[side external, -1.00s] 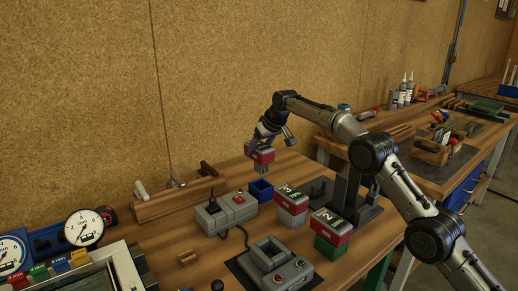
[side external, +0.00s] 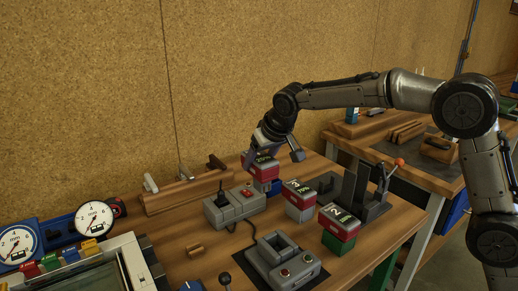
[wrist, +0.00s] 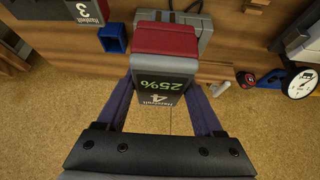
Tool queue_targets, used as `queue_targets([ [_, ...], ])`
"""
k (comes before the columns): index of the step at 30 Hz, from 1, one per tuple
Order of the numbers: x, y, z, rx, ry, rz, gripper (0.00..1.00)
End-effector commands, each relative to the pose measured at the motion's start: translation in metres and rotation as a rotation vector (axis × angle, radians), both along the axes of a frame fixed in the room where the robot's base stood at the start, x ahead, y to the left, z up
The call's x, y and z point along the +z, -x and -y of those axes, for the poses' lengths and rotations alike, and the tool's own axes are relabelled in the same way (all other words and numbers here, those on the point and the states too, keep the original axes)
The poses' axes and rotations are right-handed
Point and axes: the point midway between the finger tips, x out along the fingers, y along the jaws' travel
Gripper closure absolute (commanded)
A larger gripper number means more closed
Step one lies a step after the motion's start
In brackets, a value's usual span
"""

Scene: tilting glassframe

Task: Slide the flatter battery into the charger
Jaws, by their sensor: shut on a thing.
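My gripper (wrist: 167,108) is shut on a battery (wrist: 166,62) with a red band, a grey lower part and a dark top marked 4 and 25%. In the side view this held battery (side external: 263,171) is upright just above the small blue box (side external: 271,188); whether they touch is unclear. Battery 3 (side external: 300,201) and battery 2 (side external: 339,223) stand to its right, on grey and green lower parts; their charge figures are too small to read surely. The grey charger (side external: 281,262), with an empty-looking slot and two buttons, is in front.
A grey control box (side external: 236,206) with a black lever and red button stands left of the held battery, with a cable towards the charger. A wooden rack (side external: 183,194) runs along the wall. Gauges (side external: 93,219) stand at the left. A red-knobbed lever (side external: 391,172) is at the right.

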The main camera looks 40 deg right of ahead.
Motion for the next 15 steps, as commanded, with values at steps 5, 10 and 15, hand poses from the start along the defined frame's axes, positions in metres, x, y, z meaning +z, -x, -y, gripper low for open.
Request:
queue_targets([
  [5, 0.003, 0.056, -0.022, 0.018, -0.004, 0.01, 1.0],
  [10, -0.001, 0.096, -0.033, 0.032, -0.009, 0.013, 1.0],
  [15, -0.004, 0.115, -0.036, 0.039, -0.012, 0.014, 1.0],
])
